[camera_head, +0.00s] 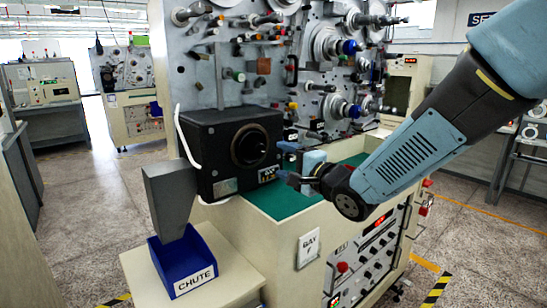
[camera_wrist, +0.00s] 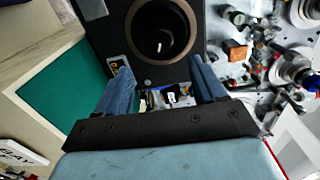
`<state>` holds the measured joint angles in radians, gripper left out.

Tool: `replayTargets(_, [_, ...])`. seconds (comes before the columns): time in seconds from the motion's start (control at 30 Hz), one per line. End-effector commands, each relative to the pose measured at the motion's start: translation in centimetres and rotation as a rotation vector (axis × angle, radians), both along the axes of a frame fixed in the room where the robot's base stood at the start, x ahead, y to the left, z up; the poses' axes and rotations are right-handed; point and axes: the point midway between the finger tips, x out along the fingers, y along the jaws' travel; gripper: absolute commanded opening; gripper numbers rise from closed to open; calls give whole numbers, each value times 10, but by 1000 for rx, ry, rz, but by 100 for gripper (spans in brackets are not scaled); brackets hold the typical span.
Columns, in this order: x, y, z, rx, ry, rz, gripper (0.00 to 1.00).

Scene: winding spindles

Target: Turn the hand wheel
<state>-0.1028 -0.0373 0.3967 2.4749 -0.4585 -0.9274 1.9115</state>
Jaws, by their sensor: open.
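The hand wheel is a round black wheel (camera_head: 249,146) on the front of a black box (camera_head: 205,150) at the edge of the machine. In the wrist view the wheel (camera_wrist: 162,30) lies ahead of and between my fingers, with a brownish ring around a dark centre and a small light mark. My gripper (camera_head: 287,163) is just right of the box, in front of it. In the wrist view my gripper (camera_wrist: 163,72) has its two blue fingers wide apart with nothing held between them. The fingers look apart from the wheel, but the exact gap cannot be told.
A grey chute (camera_head: 171,195) leads into a blue bin (camera_head: 185,268) marked CHUTE, left of the box. A green mat (camera_head: 268,201) covers the ledge below my gripper. The upright panel (camera_head: 200,85) behind carries several spools and pegs. A white cable hangs beside the box.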

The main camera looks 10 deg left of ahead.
Motion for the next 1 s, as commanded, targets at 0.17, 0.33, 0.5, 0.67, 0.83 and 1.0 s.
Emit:
replayTargets(0.17, [-16,-19,1,0,-1,-1,69])
replayTargets(0.33, [-23,-28,0,0,0,-2,69])
replayTargets(0.5, [-25,-30,0,0,0,-1,69])
replayTargets(0.67, [-25,-30,0,1,1,-1,69])
replayTargets(0.83, [-22,-36,0,-32,-13,-24,69])
replayTargets(1.0, [-9,-71,2,-239,-84,-155,69])
